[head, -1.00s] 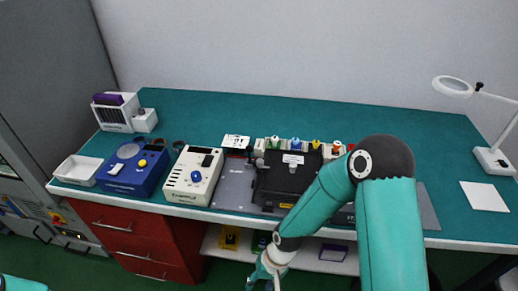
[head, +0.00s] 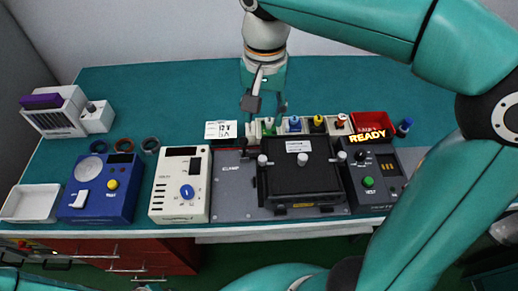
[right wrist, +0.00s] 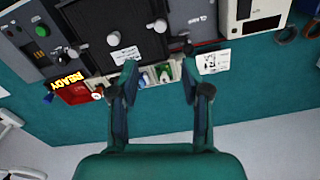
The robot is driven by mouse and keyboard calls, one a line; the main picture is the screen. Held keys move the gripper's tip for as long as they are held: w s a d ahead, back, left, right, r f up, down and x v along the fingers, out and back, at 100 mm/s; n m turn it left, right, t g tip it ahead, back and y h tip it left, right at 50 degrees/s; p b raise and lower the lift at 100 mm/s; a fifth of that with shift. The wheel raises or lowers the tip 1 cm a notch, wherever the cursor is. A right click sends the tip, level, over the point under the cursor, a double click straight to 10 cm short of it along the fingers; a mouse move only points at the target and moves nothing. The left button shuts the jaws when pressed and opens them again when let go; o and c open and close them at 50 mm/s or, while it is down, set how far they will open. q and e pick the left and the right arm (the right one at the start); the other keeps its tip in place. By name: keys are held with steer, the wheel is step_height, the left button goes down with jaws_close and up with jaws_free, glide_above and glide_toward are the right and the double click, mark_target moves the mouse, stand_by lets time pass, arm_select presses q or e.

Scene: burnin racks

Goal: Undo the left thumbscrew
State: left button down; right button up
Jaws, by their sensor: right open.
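The black fixture (head: 283,185) sits on a grey plate in the middle of the bench, with pale round knobs along its top. The left thumbscrew (head: 262,160) is the pale knob at its left edge. It also shows in the right wrist view (right wrist: 160,25), where the scene appears turned around. My right gripper (head: 266,105) is open and empty, pointing down behind the fixture, above the row of coloured items and apart from the thumbscrew. Its two fingers (right wrist: 158,70) stand wide apart in the right wrist view. My left gripper is not in view.
Coloured items stand in a pale rack (head: 319,129) behind the fixture, with a red bin (head: 372,122) at its right. A cream unit (head: 168,205) and blue unit (head: 92,204) stand left.

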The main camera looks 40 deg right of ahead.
mark_target(263, 159)
step_height(263, 159, down, 15)
steer(key=shift+f, duration=0.15)
stand_by(0.4)
